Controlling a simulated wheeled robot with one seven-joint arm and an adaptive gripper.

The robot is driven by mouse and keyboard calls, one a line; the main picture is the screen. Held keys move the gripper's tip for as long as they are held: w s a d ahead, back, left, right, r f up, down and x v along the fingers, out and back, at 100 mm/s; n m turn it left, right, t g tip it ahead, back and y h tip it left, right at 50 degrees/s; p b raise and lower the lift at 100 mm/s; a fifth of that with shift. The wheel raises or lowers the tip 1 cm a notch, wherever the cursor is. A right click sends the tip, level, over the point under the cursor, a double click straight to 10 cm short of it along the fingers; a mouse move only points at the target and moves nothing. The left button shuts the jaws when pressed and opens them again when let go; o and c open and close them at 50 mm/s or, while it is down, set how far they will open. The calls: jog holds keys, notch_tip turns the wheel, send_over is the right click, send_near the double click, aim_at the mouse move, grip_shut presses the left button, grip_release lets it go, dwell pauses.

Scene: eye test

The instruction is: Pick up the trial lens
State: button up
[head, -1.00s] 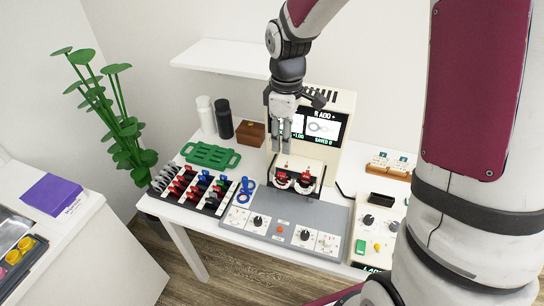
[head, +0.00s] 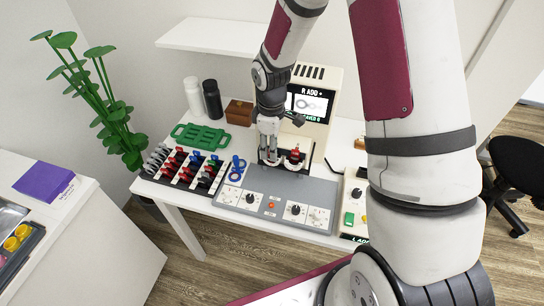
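A black rack (head: 176,184) of trial lenses stands on the table's left part, with silver, red, black and blue lenses in rows. A red trial lens (head: 295,155) sits on the dark stage at the foot of the white lens-reading machine (head: 318,78). My gripper (head: 267,160) points down at the stage, left of that red lens. Its fingers cover the spot where another red lens showed before. Whether they are closed on a lens is too small and hidden to tell.
A blue ring-shaped item (head: 237,168) lies right of the rack. A grey control panel (head: 262,207) lies in front. A green tray (head: 200,136), white bottle (head: 192,96), black bottle (head: 212,99) and brown box (head: 239,112) stand behind. A shelf (head: 222,36) hangs above.

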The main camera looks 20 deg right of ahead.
jog(key=shift+f, duration=1.1)
grip_shut()
jog(key=shift+r, duration=0.15)
